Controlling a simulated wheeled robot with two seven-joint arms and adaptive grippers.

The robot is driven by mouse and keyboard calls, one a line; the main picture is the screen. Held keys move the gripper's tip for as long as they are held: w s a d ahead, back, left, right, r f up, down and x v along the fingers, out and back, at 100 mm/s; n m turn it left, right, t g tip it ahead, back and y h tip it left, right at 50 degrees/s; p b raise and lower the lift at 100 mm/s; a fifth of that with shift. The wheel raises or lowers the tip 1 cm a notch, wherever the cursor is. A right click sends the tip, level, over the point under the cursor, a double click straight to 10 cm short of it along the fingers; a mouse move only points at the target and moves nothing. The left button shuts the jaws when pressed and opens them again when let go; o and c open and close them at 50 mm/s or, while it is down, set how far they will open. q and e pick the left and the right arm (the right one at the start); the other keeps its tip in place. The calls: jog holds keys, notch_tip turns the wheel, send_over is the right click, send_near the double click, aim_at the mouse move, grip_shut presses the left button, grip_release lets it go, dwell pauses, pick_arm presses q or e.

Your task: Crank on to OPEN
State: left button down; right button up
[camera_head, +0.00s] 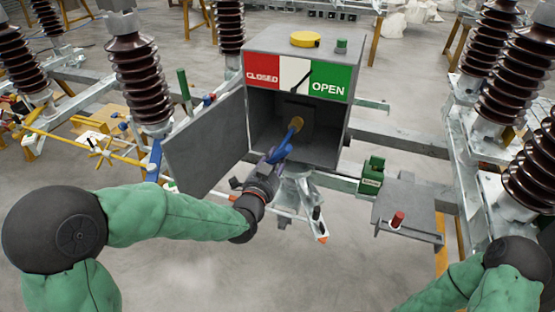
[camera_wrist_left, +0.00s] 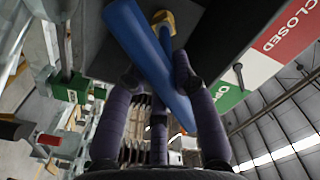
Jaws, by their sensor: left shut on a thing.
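The grey box (camera_head: 268,42) stands open, with its door (camera_head: 205,135) swung out to the left. Its sign has a red CLOSED field (camera_head: 262,73), a white middle field and a green OPEN field (camera_head: 330,82). A black pointer (camera_head: 300,76) leans up and right at the white-green border. Inside, a blue crank (camera_head: 291,138) sits on a yellow hub (camera_head: 297,123) and slants down left. My left gripper (camera_head: 276,157) is shut on the blue crank, which also crosses between the fingers in the left wrist view (camera_wrist_left: 150,62). My right gripper is out of view.
A grey side plate (camera_head: 408,205) with a red knob (camera_head: 397,219) is at right, near a green block (camera_head: 371,176). Brown ribbed insulators (camera_head: 140,85) stand on both sides.

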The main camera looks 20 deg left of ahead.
pick_arm(q)
jog(key=m, duration=0.4)
jog(key=r+m, duration=0.1)
jog(key=m, duration=0.1)
jog(key=shift+a, duration=0.35)
jog(key=m, duration=0.3)
jog(key=shift+r+m, duration=0.2)
jog(key=shift+m, duration=0.2)
jog(key=shift+w+a+r+m+p, duration=0.1)
jog(key=shift+r+m+p, duration=0.15)
jog(key=shift+m, duration=0.4)
jog(key=shift+r+m+p, duration=0.1)
jog(key=shift+m+p, duration=0.1)
jog(key=shift+m, duration=0.45)
jog(key=c, duration=0.9)
grip_release()
jog(key=shift+f, duration=0.25)
jog(key=o, duration=0.6)
jog(key=shift+f, duration=0.1)
